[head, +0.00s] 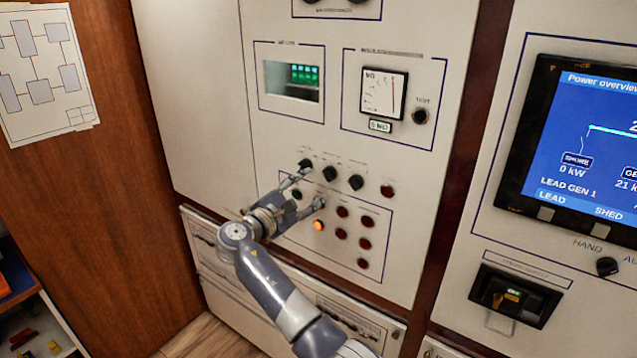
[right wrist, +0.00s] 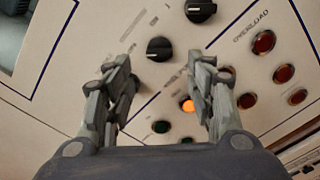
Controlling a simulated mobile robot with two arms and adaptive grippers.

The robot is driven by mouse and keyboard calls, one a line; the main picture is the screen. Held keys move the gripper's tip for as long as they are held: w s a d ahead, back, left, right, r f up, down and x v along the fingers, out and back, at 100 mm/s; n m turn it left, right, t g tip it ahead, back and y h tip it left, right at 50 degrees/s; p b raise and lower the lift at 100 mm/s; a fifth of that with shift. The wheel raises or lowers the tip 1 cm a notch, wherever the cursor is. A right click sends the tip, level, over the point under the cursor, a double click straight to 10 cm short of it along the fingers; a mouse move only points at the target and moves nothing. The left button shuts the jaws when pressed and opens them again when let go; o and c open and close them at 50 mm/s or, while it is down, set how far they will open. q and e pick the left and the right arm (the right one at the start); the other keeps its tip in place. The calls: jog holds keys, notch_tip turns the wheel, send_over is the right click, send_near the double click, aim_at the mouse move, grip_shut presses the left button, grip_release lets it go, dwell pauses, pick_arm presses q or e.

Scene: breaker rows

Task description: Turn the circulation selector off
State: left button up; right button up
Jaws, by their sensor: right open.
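Black rotary selectors sit in a row on the pale panel in the head view: a left one (head: 305,165), a middle one (head: 330,173) and a right one (head: 356,182). Their labels are too small to read, so I cannot tell which is the circulation selector. My right gripper (head: 313,187) is open and empty, reaching the panel from the lower left, just below the row. In the right wrist view, one black selector (right wrist: 159,48) shows between the open fingers, beyond their tips, with no visible contact. Another selector (right wrist: 200,11) is at upper right. My left gripper is not in view.
Below the selectors are several red lamps (head: 342,211) and one lit orange lamp (head: 318,225). A meter (head: 384,94) and a green-lit display (head: 293,80) sit above. A blue screen (head: 590,140) stands at right.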

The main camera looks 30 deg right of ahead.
jog(key=v, duration=0.6)
jog(key=shift+a, duration=0.2)
jog(key=shift+s, duration=0.1)
